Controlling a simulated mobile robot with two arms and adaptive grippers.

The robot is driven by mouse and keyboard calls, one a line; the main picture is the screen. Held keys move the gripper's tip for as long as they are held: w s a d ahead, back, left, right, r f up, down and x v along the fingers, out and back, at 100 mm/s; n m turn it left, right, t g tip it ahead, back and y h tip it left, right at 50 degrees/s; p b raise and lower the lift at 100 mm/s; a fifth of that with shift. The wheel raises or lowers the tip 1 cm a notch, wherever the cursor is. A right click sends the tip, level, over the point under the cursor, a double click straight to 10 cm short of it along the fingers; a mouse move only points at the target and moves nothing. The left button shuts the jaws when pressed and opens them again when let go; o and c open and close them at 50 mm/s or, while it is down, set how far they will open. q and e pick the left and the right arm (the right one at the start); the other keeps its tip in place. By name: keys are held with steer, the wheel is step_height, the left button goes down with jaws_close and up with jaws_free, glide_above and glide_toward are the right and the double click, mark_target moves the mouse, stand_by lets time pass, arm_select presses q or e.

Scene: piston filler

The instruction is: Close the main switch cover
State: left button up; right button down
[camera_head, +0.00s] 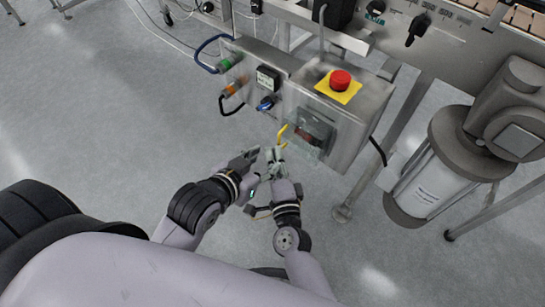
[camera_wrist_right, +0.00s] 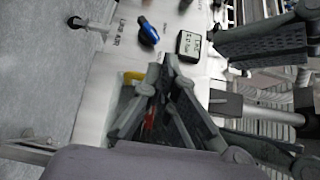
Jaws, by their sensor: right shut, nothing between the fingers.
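The main switch (camera_head: 304,136) sits on the front face of the steel control box, dark and blurred behind a see-through cover (camera_head: 315,126). A yellow piece (camera_head: 282,134) stands at the cover's left side; it also shows in the right wrist view (camera_wrist_right: 133,76). I cannot tell how far the cover is swung. My right gripper (camera_head: 274,156) is shut and empty, just below the yellow piece; in the right wrist view its fingertips (camera_wrist_right: 169,64) meet and hide part of the switch area. My left gripper (camera_head: 252,154) is close beside it on the left; its finger opening is unclear.
A red emergency button (camera_head: 341,79) on a yellow plate tops the box. A blue knob (camera_head: 266,103), a small display (camera_head: 267,79) and cable connectors (camera_head: 232,88) are to the left. A motor (camera_head: 440,165) stands at the right. Open floor lies below the box.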

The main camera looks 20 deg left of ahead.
stand_by(0.6)
steer(key=v, duration=1.2)
steer(key=shift+w, duration=0.1)
